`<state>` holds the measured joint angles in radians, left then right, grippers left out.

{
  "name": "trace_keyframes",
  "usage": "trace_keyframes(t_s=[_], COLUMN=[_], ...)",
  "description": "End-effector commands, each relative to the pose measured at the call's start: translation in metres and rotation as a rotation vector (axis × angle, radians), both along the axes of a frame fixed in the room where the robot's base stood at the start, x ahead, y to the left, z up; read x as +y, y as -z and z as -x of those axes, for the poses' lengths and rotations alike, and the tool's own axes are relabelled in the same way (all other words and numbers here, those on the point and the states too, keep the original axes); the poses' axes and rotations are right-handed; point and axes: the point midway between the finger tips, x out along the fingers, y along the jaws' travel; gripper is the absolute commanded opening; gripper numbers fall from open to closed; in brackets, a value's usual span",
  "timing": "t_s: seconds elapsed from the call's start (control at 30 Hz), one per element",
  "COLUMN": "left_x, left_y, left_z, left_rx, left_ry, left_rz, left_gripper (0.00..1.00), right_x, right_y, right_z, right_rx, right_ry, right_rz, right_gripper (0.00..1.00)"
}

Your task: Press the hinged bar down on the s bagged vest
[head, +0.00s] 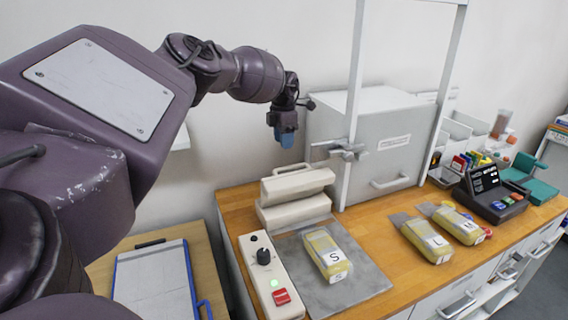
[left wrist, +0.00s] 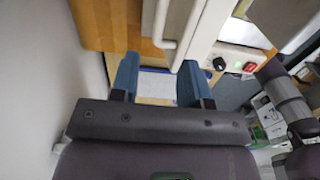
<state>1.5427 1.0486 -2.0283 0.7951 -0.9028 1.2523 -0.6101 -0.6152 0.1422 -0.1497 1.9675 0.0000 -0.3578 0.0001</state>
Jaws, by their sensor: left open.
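The sealer's cream hinged bar (head: 297,184) has a loop handle on top and sits raised above its cream base (head: 293,213). The s bagged vest (head: 326,254), yellow in clear wrap with an S label, lies on a grey mat (head: 368,272) in front of the sealer. Its far end reaches toward the base; whether it lies under the bar is unclear. My left gripper (head: 287,138), with blue fingertips, hangs above and behind the bar, apart from it. In the left wrist view the left gripper (left wrist: 157,82) is open and empty. My right gripper is out of view.
A control box (head: 270,275) with a knob, green light and red button stands left of the mat. A white upright frame (head: 349,110) with a clamp and a grey cabinet (head: 385,135) stand close right of my gripper. Bags L (head: 427,240) and M (head: 461,226) lie right.

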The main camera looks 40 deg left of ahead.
Motion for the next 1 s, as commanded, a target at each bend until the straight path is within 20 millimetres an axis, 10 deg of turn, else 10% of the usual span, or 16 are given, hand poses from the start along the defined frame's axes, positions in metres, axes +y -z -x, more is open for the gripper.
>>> trace_keyframes(t_s=[0.5,1.0], left_x=[-0.002,-0.002], left_y=[0.08,0.091], left_z=[0.001,0.001], left_rx=[0.001,0.0], left_ry=[0.0,-0.001], left_rz=[0.0,0.0], left_gripper=[0.42,0.38], right_x=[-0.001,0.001], right_y=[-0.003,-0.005], right_z=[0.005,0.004], right_rx=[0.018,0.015], right_ry=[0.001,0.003], right_rz=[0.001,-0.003], right_gripper=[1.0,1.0])
